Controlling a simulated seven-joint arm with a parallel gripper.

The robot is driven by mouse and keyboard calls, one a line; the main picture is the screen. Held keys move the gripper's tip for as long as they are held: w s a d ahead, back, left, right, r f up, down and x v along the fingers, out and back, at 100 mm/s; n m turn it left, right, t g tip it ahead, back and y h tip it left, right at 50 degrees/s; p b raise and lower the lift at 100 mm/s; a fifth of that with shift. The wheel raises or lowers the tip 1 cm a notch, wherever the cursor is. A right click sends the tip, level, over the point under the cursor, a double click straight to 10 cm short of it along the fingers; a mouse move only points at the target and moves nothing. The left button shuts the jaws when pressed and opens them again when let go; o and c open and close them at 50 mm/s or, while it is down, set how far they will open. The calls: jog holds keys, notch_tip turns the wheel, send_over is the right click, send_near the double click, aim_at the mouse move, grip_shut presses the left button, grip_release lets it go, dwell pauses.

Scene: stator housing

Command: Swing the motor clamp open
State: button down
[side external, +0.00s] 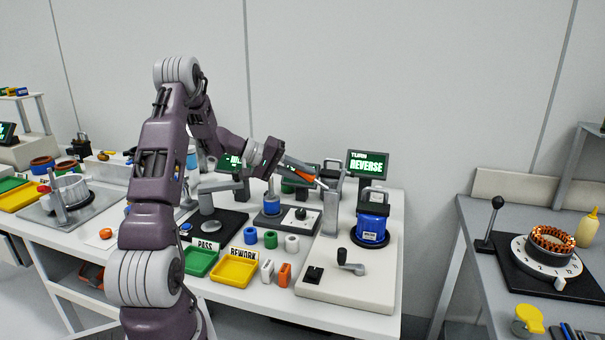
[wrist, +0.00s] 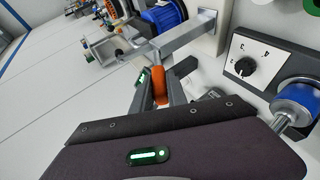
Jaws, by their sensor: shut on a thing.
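The motor clamp shows as a grey post (side external: 330,212) with a grey bar (wrist: 185,36) and an orange handle (wrist: 159,86) at the bar's end. My gripper (wrist: 161,92) is shut on the orange handle, with one finger on each side of it. In the side view my gripper (side external: 307,180) is at the top of the post, to its left, and a bit of orange shows between the fingers. The blue motor (side external: 372,231) stands upright right of the post. In the wrist view the blue motor (wrist: 166,14) is partly visible beyond the bar.
A crank handle (side external: 350,264) sits on the pale base (side external: 340,302) in front of the motor. A screen (side external: 367,164) reading "TURN REVERSE" stands behind. A knob panel (wrist: 250,63) and a blue cylinder (wrist: 301,97) lie right of my gripper in the wrist view.

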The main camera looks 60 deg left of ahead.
jog(key=c, duration=1.3)
grip_release()
jog(key=shift+d+f, duration=0.1)
jog(key=v, duration=0.7)
jog(key=shift+s, duration=0.1)
